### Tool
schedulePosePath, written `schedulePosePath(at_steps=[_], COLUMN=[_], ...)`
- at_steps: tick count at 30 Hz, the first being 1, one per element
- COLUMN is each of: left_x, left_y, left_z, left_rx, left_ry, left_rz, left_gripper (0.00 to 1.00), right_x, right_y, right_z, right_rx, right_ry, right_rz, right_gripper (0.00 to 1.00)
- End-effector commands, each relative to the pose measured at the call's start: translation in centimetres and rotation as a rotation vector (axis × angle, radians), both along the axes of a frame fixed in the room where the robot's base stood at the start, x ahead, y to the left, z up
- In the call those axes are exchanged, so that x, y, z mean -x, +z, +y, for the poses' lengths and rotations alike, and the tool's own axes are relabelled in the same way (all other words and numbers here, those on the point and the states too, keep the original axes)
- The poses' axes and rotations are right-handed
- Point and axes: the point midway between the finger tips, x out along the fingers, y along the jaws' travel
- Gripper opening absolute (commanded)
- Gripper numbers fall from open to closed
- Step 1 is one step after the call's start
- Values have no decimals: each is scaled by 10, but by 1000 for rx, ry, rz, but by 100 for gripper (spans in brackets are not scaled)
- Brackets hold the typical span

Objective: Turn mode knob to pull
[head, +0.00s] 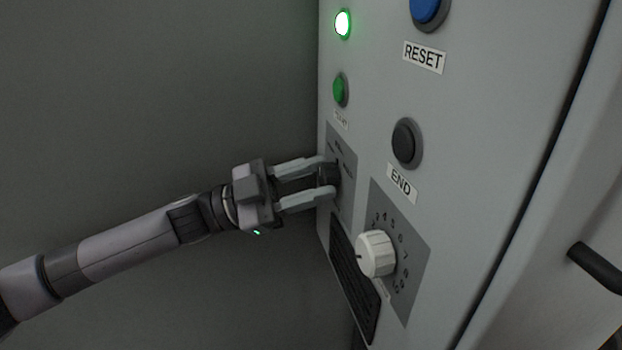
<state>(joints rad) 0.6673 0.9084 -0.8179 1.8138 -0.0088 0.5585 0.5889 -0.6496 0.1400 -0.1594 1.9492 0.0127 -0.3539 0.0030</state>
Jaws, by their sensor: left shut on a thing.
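The mode knob (328,179) is a dark knob on a grey plate (346,207) at the left edge of the control panel in the head view. My left gripper (325,182) reaches in from the left, and its two pale fingers are shut on the knob from above and below. The knob is largely hidden between the fingers. The markings on its plate are too small and oblique to read, so I cannot tell its setting. My right gripper is out of view.
A white numbered dial (376,253) sits just right of and below the gripper. The panel also has a black END button (407,143), a blue RESET button (430,8), a green button (340,90), a lit green lamp (343,24) and a dark vent (354,281). A dark handle (596,268) sticks out at right.

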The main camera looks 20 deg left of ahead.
Motion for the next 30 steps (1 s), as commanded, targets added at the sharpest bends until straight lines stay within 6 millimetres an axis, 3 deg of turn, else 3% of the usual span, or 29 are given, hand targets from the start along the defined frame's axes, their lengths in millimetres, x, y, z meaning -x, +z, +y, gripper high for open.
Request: schedulePosePath(at_steps=[20, 21, 22, 30], left_x=[0, 0, 0, 0], left_y=[-1, -1, -1, 0], left_z=[0, 0, 0, 0], left_rx=[-37, -37, -37, -35], left_ry=[1, 1, 1, 0], left_rz=[-51, -51, -51, -51], left_gripper=[7, 51, 60, 63], right_x=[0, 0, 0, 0], right_y=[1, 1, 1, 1], right_z=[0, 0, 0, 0], right_rx=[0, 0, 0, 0], right_ry=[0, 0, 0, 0], right_rz=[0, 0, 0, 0], right_gripper=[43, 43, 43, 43])
